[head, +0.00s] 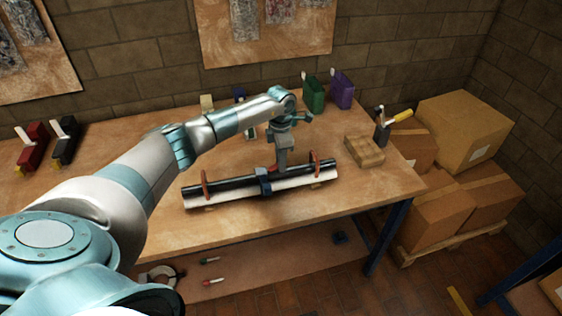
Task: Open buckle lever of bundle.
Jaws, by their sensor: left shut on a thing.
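The bundle (228,190) lies on the wooden workbench (240,233), a long dark and white set of bars. Reddish-brown bands stand around it near its left and right ends, and a blue buckle (264,186) sits around its middle. My left gripper (281,168) reaches down from above onto the bundle, just right of the blue buckle. The fingertips are small here and partly hide the piece. My right gripper is not in view.
Green (313,94) and purple (342,91) containers stand at the back, red (33,147) and black (66,141) ones at the left. Cardboard boxes (462,130) are stacked right of the bench. The bench front is clear.

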